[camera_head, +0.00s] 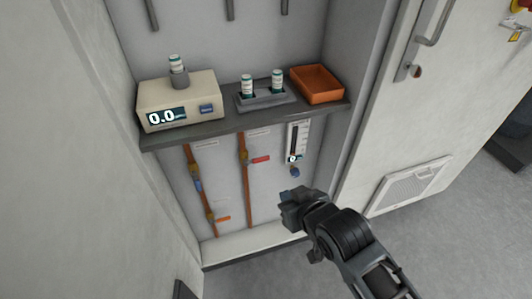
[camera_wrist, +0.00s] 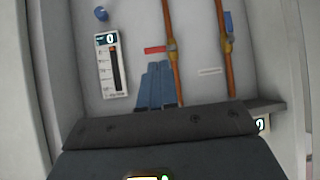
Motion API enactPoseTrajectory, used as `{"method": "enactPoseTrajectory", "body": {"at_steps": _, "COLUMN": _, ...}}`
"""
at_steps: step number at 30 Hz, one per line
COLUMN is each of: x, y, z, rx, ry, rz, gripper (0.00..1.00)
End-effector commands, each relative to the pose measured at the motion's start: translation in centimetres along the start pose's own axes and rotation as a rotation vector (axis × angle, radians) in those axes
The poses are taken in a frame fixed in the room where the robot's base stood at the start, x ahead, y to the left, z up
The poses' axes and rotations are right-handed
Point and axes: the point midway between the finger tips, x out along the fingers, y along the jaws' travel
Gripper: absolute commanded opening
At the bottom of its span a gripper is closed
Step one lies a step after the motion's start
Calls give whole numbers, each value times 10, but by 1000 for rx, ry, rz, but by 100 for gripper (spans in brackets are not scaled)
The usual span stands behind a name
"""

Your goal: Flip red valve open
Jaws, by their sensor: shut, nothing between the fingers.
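The red valve handle (camera_head: 260,160) sticks out sideways to the right from the right-hand copper pipe (camera_head: 246,190), about square to it, in the head view. It also shows in the wrist view (camera_wrist: 156,49), where the scene appears upside down. My gripper (camera_head: 284,204) is in front of the cabinet, below and right of the red handle in the head view. In the wrist view its blue-grey fingers (camera_wrist: 155,66) are together and empty. Their tips appear just below the red handle in the picture, with no visible grip on it; the depth gap is hard to tell.
A flow meter (camera_head: 297,143) with a blue knob (camera_head: 295,172) is right of the pipe. The left pipe has a blue handle (camera_head: 198,186) and an orange-red one (camera_head: 223,219). A shelf (camera_head: 215,129) above carries a display box (camera_head: 180,100), vials and an orange tray (camera_head: 317,84).

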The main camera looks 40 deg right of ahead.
Motion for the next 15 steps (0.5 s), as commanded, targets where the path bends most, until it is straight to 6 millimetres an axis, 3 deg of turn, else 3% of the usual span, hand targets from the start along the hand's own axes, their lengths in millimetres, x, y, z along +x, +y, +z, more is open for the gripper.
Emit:
{"method": "enactPoseTrajectory", "body": {"at_steps": 1, "x": 9, "y": 2, "z": -17, "rx": 7, "ry": -7, "rz": 10, "gripper": 0}}
{"method": "enactPoseTrajectory", "body": {"at_steps": 7, "x": 39, "y": 10, "z": -66, "rx": 38, "ry": -67, "rz": 49, "gripper": 0}}
{"method": "enactPoseTrajectory", "body": {"at_steps": 15, "x": 58, "y": 19, "z": -112, "rx": 67, "ry": -125, "rz": 85, "gripper": 0}}
